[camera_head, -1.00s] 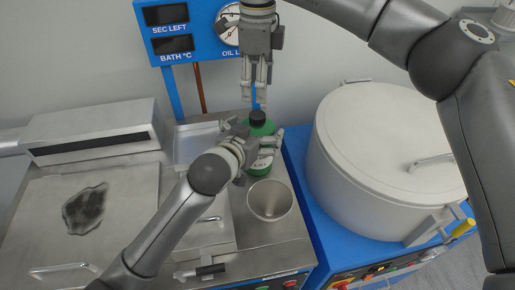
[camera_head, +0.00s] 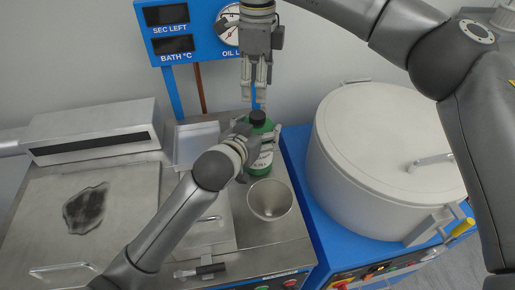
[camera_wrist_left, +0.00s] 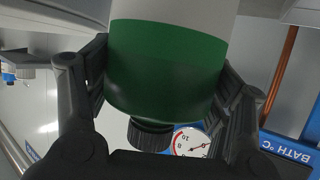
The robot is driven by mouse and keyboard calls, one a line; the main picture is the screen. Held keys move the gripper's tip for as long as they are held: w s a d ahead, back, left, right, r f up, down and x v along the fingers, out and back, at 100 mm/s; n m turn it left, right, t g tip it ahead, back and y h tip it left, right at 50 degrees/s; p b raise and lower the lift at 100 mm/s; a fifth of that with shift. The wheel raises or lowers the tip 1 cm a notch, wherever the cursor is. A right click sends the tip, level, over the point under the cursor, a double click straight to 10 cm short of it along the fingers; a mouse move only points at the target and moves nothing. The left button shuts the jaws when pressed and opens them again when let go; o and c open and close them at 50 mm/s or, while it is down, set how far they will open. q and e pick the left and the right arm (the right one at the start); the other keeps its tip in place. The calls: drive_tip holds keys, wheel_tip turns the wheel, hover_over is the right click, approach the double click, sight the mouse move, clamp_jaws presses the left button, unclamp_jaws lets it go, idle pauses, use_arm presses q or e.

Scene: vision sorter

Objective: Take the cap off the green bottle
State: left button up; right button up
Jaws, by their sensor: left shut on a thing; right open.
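The green bottle (camera_head: 259,160) stands upright on the steel worktop, with a pale label and a black cap (camera_head: 257,118) on top. My left gripper (camera_head: 257,148) is shut around the bottle's upper body. In the left wrist view the bottle's green body (camera_wrist_left: 165,70) fills the space between the two fingers, and the black cap (camera_wrist_left: 150,135) shows clear of them. My right gripper (camera_head: 257,88) is open, pointing down above the cap, with its fingertips a little apart from it. The bottle's far side is hidden.
A metal funnel-like cup (camera_head: 270,200) stands just in front of the bottle. A large white lidded drum (camera_head: 385,150) is to the right. A steel cover (camera_head: 90,220) with a handle lies to the left. A blue display panel (camera_head: 190,30) with a gauge stands behind.

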sight(257, 114)
use_arm(q)
drive_tip(key=c, duration=0.5)
drive_tip(key=shift+c, duration=0.2)
use_arm(e)
drive_tip(key=shift+m, duration=0.6)
drive_tip(key=m, duration=1.1)
drive_tip(key=shift+m, duration=0.4)
drive_tip(key=m, duration=2.2)
drive_tip(key=shift+m, duration=0.4)
drive_tip(key=shift+f, duration=4.05)
